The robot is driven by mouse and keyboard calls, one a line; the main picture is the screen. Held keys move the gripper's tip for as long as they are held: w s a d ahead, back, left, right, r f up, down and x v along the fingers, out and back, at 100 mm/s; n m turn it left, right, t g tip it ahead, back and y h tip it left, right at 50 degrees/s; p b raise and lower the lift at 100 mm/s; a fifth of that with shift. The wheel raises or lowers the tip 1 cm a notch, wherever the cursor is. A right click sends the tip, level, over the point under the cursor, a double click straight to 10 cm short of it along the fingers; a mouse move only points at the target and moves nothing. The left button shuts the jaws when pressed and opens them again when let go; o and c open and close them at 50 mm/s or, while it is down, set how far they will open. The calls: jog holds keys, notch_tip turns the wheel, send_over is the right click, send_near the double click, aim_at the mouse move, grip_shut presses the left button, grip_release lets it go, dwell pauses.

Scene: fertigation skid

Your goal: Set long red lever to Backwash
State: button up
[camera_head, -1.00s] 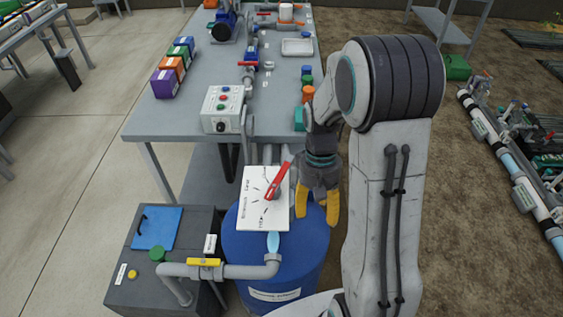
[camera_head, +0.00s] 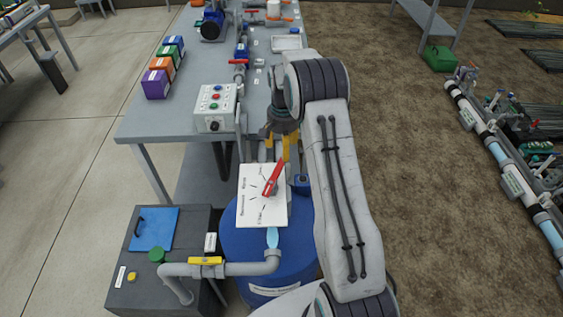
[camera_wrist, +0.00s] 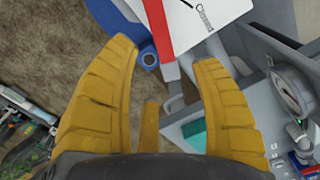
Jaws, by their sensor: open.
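The long red lever (camera_head: 273,177) sits on a white label plate (camera_head: 250,212) above a blue drum (camera_head: 252,262). In the head view it points up and to the right from its pivot. The plate's lettering is too small to read surely. My gripper (camera_head: 284,157) is just beyond the lever's tip, fingers pointing down, open and empty. In the wrist view my yellow fingers (camera_wrist: 163,62) are spread, with the red lever (camera_wrist: 155,25) above and beyond the gap between the fingertips, apparently not gripped.
A grey tank with a blue lid (camera_head: 156,228) and a pipe with a yellow valve handle (camera_head: 205,261) stand at front left. A control box with buttons (camera_head: 215,108) sits on the grey table (camera_head: 150,123) behind. Open floor (camera_head: 450,220) lies to the right.

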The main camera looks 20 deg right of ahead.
aim_at(283, 164)
jog(key=shift+f+p, duration=0.6)
jog(key=shift+f, duration=2.95)
grip_shut()
